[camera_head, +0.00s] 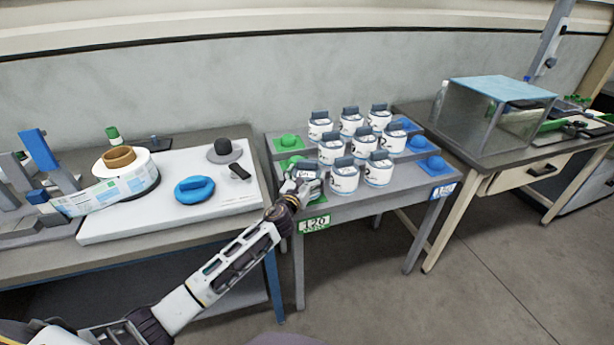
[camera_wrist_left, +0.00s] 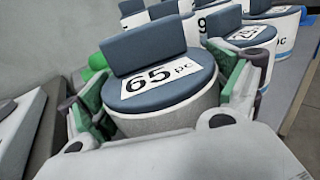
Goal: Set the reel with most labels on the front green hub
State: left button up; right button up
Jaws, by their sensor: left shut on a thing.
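My left gripper (camera_head: 303,185) is shut on a white reel with a dark blue top and tab (camera_wrist_left: 160,82), marked "65 pc"; one finger is on each side of it. The gripper and reel are over the front green plate (camera_head: 318,199) at the table's near left. The front green hub is hidden, so I cannot tell whether the reel sits on it. Several other white reels with dark tops, such as one marked "2" (camera_head: 344,180), stand in rows to the right. My right gripper is not in view.
Green hubs (camera_head: 289,141) show bare farther back; blue hubs (camera_head: 434,163) line the table's right side. A green "120" sign (camera_head: 314,223) hangs at the front edge. The left bench holds a white board (camera_head: 228,204); a metal box (camera_head: 497,112) stands right.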

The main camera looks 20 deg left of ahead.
pick_arm(q)
jog(key=shift+f+b, duration=0.35)
jog(key=shift+f, duration=0.15)
dwell(0.3)
jog(key=o, duration=0.9)
jog(key=shift+c, duration=0.2)
jog(key=shift+s, duration=0.1)
jog(key=shift+s+a+p, duration=0.2)
jog(key=shift+s+p, duration=0.5)
jog(key=shift+s, duration=2.1)
jog(key=shift+s+a+p, duration=0.2)
jog(key=shift+s+p, duration=0.1)
jog(key=shift+s, duration=2.3)
jog(key=shift+s+f, duration=0.1)
